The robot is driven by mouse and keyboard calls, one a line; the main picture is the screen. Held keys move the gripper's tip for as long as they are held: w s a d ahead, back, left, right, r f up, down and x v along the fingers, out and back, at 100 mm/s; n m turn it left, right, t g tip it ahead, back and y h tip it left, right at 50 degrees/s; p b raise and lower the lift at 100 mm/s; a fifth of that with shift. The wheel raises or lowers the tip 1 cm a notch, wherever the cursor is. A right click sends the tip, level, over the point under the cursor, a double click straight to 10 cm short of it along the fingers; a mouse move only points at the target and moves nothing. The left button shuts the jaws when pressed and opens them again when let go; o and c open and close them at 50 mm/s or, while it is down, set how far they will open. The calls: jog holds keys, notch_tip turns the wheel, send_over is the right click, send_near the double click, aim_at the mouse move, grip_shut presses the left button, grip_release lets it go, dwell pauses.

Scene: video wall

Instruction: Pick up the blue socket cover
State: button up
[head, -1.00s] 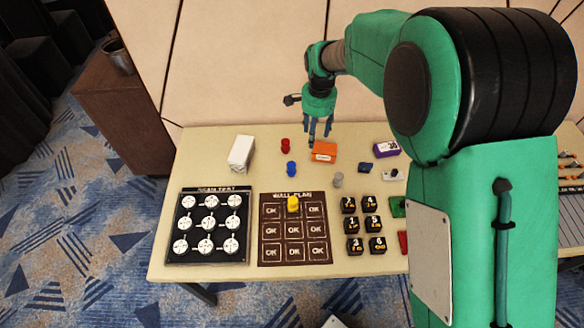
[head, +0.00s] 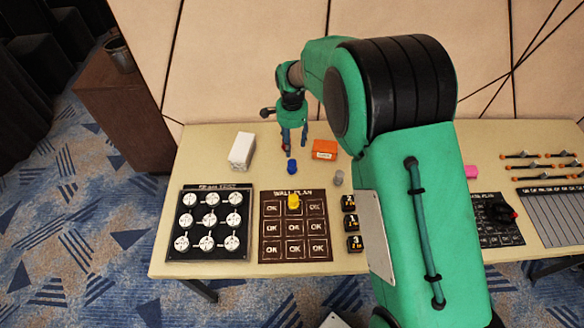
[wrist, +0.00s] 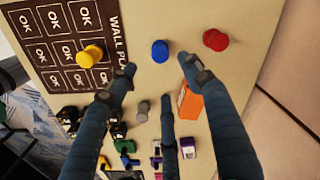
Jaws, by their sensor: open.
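The blue socket cover (head: 292,168) is a small blue cylinder standing on the table, behind the wall plan board. It also shows in the wrist view (wrist: 160,51), beyond and roughly between my two upper fingertips. My gripper (head: 291,149) is open and empty above the table, close behind the blue cover in the head view. In the wrist view my gripper's fingers (wrist: 161,80) are spread, with nothing between them. No contact with the blue cover shows.
A red cylinder (wrist: 215,40) stands beside the blue one; my gripper mostly hides it in the head view. A yellow cylinder (head: 293,201) sits on the wall plan board (head: 272,251). An orange box (head: 324,149), a grey cylinder (head: 338,178) and a white box (head: 242,150) are nearby.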

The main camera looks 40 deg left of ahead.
aim_at(292, 162)
notch_tip(292, 162, down, 8)
jog(key=shift+r+b, duration=0.2)
jog(key=shift+b, duration=0.35)
jog(key=shift+f+b, duration=0.75)
jog(key=shift+f, duration=1.85)
jog(key=shift+c, duration=0.2)
jog(key=c, duration=0.9)
